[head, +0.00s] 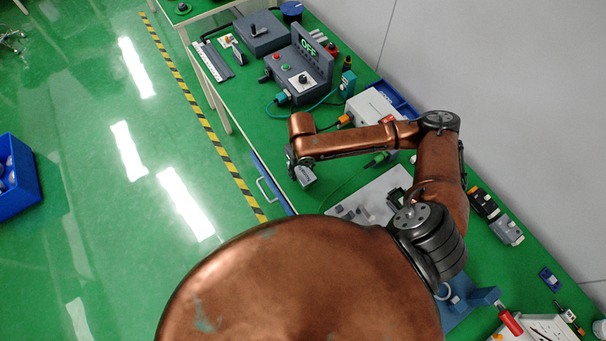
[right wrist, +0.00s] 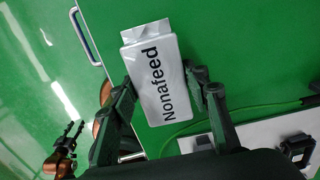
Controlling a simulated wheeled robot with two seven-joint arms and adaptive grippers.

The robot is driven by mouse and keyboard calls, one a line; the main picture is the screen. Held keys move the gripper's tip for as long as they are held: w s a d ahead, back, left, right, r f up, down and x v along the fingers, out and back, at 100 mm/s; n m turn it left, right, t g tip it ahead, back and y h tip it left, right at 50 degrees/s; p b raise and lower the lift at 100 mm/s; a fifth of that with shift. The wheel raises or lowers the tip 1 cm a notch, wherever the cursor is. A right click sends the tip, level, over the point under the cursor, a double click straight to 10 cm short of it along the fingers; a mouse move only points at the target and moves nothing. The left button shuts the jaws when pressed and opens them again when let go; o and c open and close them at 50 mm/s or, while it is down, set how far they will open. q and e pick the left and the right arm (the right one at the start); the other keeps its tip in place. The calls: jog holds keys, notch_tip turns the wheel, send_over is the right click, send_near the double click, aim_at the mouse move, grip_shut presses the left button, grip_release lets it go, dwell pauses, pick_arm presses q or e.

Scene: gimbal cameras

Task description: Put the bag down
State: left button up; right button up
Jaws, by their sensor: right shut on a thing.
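The bag (right wrist: 158,85) is a light grey-white packet with a folded top and the printed word "Nonafeed". My right gripper (right wrist: 160,94) is shut on it, one finger on each side, in the right wrist view. In the head view the bag (head: 305,176) shows as a small grey piece below my right gripper (head: 296,164), near the front edge of the green workbench (head: 330,190). I cannot tell how far the bag is above the bench. My left gripper (right wrist: 66,145) appears small and dark at the left of the right wrist view, away from the bag.
A grey control box with an "OFF" display (head: 303,72) and a white box (head: 374,108) stand farther along the bench. A light grey board (head: 372,198) lies beside the bag, with a green cable nearby.

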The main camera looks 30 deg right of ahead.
aim_at(303, 175)
jog(key=shift+s+d+f, duration=0.1)
jog(key=shift+f, duration=0.8)
jog(key=shift+s+d+f, duration=0.1)
jog(key=shift+f, duration=0.8)
jog(key=o, duration=1.1)
jog(key=shift+f, duration=0.1)
jog(key=shift+o, duration=0.2)
notch_tip(303, 175, up, 12)
jog(key=shift+r+p, duration=0.15)
jog(key=shift+p, duration=0.35)
